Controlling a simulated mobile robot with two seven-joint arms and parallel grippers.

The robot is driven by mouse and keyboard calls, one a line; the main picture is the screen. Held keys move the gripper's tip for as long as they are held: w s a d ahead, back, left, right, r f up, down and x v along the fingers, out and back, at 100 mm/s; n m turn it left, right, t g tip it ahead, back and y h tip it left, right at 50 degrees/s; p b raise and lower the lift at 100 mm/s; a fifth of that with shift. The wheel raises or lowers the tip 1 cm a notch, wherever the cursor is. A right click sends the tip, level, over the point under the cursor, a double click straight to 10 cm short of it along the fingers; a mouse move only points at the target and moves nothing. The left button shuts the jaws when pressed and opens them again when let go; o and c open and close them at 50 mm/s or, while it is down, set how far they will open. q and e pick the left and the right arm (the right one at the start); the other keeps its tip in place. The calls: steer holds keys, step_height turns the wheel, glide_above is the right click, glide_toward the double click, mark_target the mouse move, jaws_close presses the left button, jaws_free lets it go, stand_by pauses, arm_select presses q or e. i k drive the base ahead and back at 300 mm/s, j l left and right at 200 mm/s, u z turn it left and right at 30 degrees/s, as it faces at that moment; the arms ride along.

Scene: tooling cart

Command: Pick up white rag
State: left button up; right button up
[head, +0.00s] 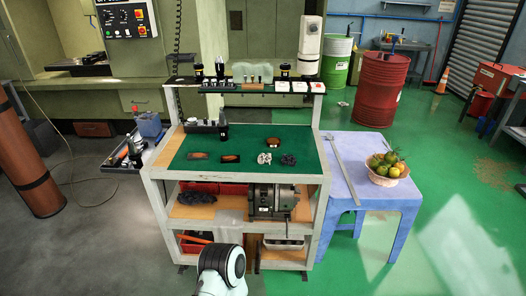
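A small crumpled white rag (264,158) lies on the green mat (230,139) that covers the cart's worktop, right of the middle and near the front edge. A dark crumpled rag (288,160) lies just to its right, close beside it. Neither of my grippers shows in the head view. Only a rounded white and black part of my own arm rises at the bottom edge, in front of the cart and well below the worktop. Nothing holds or covers the white rag.
Two dark flat items (230,159) and a round brown item (274,142) share the mat. A raised shelf (262,89) with several items spans the back. A grey machine (271,202) sits below. A blue table (367,195) with a fruit bowl (384,177) stands right.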

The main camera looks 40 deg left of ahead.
mark_target(262, 158)
steer(key=i+j, duration=0.15)
steer(key=j, duration=0.2)
steer(key=i+j, duration=0.15)
steer(key=j, duration=0.2)
steer(key=i+j, duration=0.15)
steer(key=j, duration=0.25)
